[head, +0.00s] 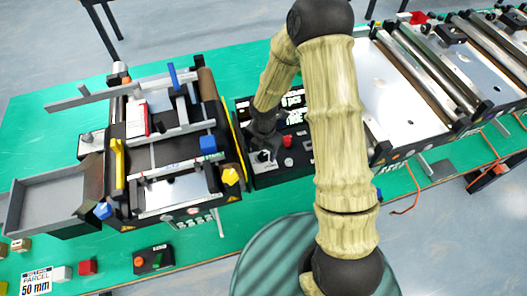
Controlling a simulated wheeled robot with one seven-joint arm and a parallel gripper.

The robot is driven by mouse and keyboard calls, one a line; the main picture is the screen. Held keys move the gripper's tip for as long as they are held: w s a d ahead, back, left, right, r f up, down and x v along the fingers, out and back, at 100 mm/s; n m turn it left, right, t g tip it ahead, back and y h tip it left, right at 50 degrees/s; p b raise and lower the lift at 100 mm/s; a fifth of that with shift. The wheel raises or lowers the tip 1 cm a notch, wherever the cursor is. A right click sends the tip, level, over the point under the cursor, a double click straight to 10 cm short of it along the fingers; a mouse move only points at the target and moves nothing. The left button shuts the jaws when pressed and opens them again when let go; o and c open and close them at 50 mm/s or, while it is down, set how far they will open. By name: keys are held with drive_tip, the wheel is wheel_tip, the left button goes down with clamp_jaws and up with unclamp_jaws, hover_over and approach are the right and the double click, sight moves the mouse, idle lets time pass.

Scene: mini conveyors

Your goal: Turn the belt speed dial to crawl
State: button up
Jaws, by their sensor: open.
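A black control panel (272,178) stands on the green table between the left conveyor and the right one. It carries white labels and a red knob or button (288,141). A small pale round part (263,157) at its left front may be the belt speed dial; its setting is too small to read. My gripper (263,149) is open and points down over this part of the panel. It is dark against the dark panel, so I cannot tell whether its fingers touch the dial. My arm covers the panel's right side.
A short conveyor (152,160) with guide rails stands left of the panel, with a grey tray (45,197) at its end. A long roller conveyor (405,95) stands to the right. A small black button box (153,260) and several small blocks lie at the front left.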

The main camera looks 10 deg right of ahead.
drive_tip(key=shift+f, duration=0.6)
drive_tip(key=shift+c, duration=0.2)
drive_tip(key=c, duration=0.9)
drive_tip(key=shift+m, duration=0.5)
drive_tip(key=m+b, duration=0.1)
drive_tip(key=m, duration=0.4)
drive_tip(key=shift+m, duration=0.3)
drive_tip(key=m+b, duration=0.1)
drive_tip(key=m, duration=0.5)
drive_tip(key=shift+b, duration=0.4)
drive_tip(key=shift+r, duration=0.1)
